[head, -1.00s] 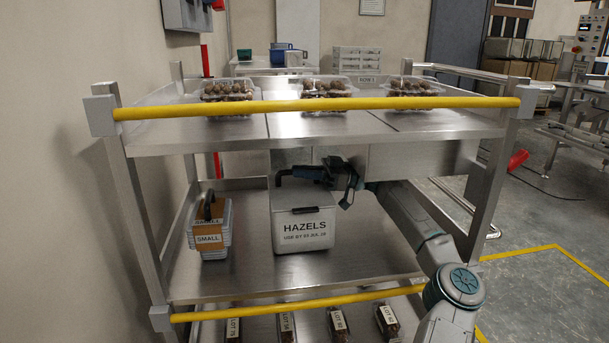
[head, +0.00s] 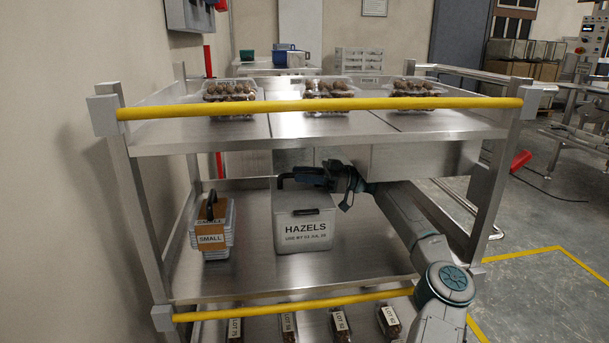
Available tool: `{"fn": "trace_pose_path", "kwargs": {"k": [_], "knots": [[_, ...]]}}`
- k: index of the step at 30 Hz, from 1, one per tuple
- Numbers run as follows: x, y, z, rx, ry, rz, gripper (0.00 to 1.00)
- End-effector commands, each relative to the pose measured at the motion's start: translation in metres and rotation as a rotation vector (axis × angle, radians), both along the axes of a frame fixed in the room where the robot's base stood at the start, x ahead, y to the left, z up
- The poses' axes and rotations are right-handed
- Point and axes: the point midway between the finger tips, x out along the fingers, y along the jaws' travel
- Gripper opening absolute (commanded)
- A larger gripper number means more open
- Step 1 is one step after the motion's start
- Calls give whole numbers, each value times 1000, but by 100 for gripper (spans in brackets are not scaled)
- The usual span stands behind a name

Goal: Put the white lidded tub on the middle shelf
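The white lidded tub (head: 303,254), labelled HAZELS with a use-by line, is upright at the middle shelf (head: 370,262) of the metal rack, near the shelf's centre. Its base appears to be on the shelf surface. My gripper (head: 284,181) reaches in from the right, level with the tub's top, its dark fingers pointing left over the lid. A small dark clasp shows on the tub's front. From this view I cannot tell whether the fingers are closed on the lid or a handle, or only beside it.
A stack of trays labelled SMALL (head: 211,228) stands left of the tub. Clamshells of nuts (head: 328,92) sit on the top shelf, and several LOT packs (head: 338,323) below. Yellow bars (head: 320,106) cross the rack's front. My arm fills the shelf's right side.

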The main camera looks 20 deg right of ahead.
Motion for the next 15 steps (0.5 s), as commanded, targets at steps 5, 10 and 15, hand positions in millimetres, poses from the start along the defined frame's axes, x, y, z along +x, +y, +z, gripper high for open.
{"fn": "trace_pose_path", "kwargs": {"k": [5,10,15], "knots": [[0,0,0,0,0,0,36],[0,-1,2,0,-1,-1,36],[-6,-24,1,1,0,-5,36]]}}
